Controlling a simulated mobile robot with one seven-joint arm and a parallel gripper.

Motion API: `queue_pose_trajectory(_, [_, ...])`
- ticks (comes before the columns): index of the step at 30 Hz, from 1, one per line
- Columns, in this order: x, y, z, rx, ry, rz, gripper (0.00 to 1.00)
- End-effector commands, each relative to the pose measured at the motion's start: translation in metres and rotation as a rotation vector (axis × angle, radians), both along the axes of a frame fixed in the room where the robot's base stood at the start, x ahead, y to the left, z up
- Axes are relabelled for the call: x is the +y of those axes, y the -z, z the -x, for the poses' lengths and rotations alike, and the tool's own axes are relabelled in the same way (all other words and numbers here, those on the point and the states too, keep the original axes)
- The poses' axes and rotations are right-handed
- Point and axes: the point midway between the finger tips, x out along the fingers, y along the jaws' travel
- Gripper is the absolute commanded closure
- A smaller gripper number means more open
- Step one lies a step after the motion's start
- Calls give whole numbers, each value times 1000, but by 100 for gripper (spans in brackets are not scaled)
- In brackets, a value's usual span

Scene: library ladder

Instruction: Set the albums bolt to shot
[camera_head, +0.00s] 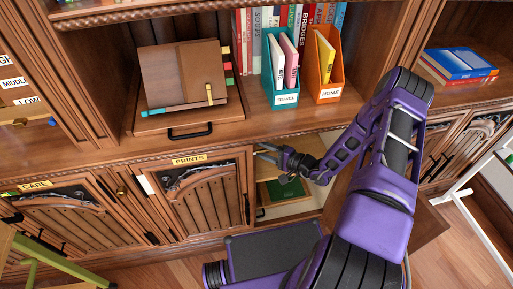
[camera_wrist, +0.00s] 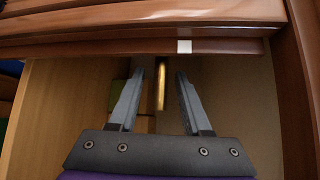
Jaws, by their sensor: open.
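My gripper (camera_head: 264,154) reaches into an open cupboard compartment right of the PRINTS door in the head view. In the wrist view my gripper (camera_wrist: 158,90) has its two fingers apart. A narrow upright brass piece (camera_wrist: 161,84) shows between the fingers, under the wooden top edge; it looks like the bolt. The fingers stand on either side of it with gaps, and I cannot tell its depth or whether it is shot. No albums label is readable. In the head view the bolt is not distinguishable.
The PRINTS door (camera_head: 201,197) is closed beside the opening. A small white square (camera_wrist: 184,46) sits on the top edge. The compartment holds a green item (camera_head: 287,190). Above stand a teal TRAVEL file (camera_head: 286,99), an orange HOME file (camera_head: 327,92) and a wooden book stand (camera_head: 183,75).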

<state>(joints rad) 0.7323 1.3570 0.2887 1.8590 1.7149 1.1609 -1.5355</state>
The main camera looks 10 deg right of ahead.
Motion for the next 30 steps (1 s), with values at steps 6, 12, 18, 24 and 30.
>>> queue_pose_trajectory(6, [9, 2, -9, 0, -1, 0, 52])
queue_pose_trajectory(12, [10, 2, -9, 0, 0, 0, 52])
queue_pose_trajectory(18, [9, 2, -9, 0, 0, 0, 80])
queue_pose_trajectory(24, [9, 2, -9, 0, 0, 0, 100])
queue_pose_trajectory(30, [9, 1, -9, 0, 0, 0, 100])
